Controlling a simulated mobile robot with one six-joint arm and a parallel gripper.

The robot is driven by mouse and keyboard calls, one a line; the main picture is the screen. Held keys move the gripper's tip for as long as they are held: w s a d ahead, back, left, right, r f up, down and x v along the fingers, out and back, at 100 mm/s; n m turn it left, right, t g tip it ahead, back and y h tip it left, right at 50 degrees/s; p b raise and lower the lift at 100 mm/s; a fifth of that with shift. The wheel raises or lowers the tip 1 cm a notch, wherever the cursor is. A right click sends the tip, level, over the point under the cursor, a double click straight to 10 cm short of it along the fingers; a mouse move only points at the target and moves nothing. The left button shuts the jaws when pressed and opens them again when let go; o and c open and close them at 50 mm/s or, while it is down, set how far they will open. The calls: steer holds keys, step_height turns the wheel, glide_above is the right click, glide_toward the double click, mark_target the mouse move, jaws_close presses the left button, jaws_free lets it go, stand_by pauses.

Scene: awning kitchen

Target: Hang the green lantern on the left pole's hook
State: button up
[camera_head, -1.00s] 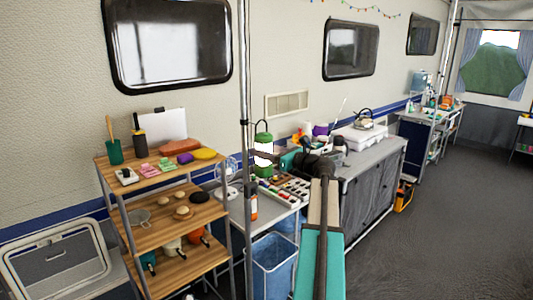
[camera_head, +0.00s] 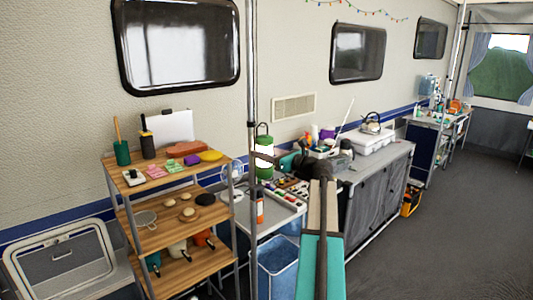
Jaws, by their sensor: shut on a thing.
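The green lantern (camera_head: 264,152), with a lit white middle and a wire handle on top, is upright just right of the left pole (camera_head: 251,80) in the picture. My gripper (camera_head: 281,163) comes from the right and is shut on the lantern's side; the dark wrist partly hides the jaws. The lantern appears held above the grey table. The pole is thin, grey and vertical, with a small dark fitting (camera_head: 250,123) at about the height of the lantern's handle. I cannot make out the hook, nor the depth gap between lantern and pole.
A wooden shelf rack (camera_head: 150,180) with several small items stands left of the pole. A grey table (camera_head: 270,224) with paint trays is below the lantern, and a blue bin (camera_head: 277,268) is under it. The floor (camera_head: 450,230) at right is open.

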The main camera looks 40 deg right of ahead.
steer(key=shift+w+f, duration=0.15)
stand_by(0.7)
steer(key=o, duration=1.5)
steer(key=shift+f, duration=0.1)
steer(key=s+b, duration=0.1)
steer(key=s, duration=0.3)
steer(key=s+b, duration=0.2)
steer(key=s, duration=0.3)
steer(key=s+d+b, duration=0.1)
steer(key=s, duration=0.3)
steer(key=shift+s, duration=0.4)
